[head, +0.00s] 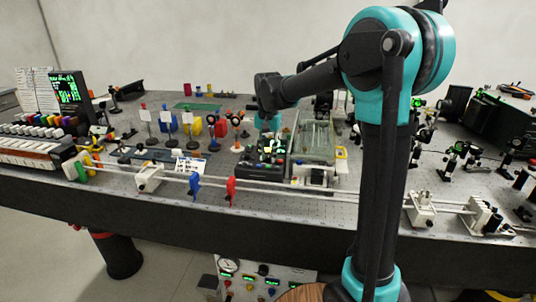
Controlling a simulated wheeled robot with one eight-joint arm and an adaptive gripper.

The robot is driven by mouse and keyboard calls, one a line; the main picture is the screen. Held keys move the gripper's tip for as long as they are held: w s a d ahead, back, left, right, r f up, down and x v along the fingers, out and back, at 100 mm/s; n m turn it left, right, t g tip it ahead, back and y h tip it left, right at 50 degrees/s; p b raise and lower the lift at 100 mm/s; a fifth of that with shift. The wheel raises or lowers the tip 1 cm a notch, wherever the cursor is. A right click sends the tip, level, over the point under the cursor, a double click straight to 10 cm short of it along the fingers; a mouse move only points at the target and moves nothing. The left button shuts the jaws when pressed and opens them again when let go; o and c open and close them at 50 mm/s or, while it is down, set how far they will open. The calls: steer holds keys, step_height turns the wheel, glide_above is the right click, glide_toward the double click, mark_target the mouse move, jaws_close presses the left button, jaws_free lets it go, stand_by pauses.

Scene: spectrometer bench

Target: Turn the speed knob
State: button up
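My arm reaches over the bench (310,208) from the right. My gripper (266,141) points down at the arm's far end, above or in front of a dark device (255,168) with small green and white parts. The gripper is small here, and its fingers blend into the parts behind them, so I cannot see whether they are open or touching anything. I cannot single out the speed knob. It may be too small, or hidden behind the gripper or arm.
White rails with a blue holder (195,186) and a red holder (231,190) run along the bench's front edge. A grey tray-like unit (313,138) stands right of the dark device. A panel with gauges and knobs (262,282) sits below the bench. Optics mounts crowd the right side.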

jaws_close()
steer(key=n, duration=0.4)
steer(key=shift+n, duration=1.8)
jaws_free()
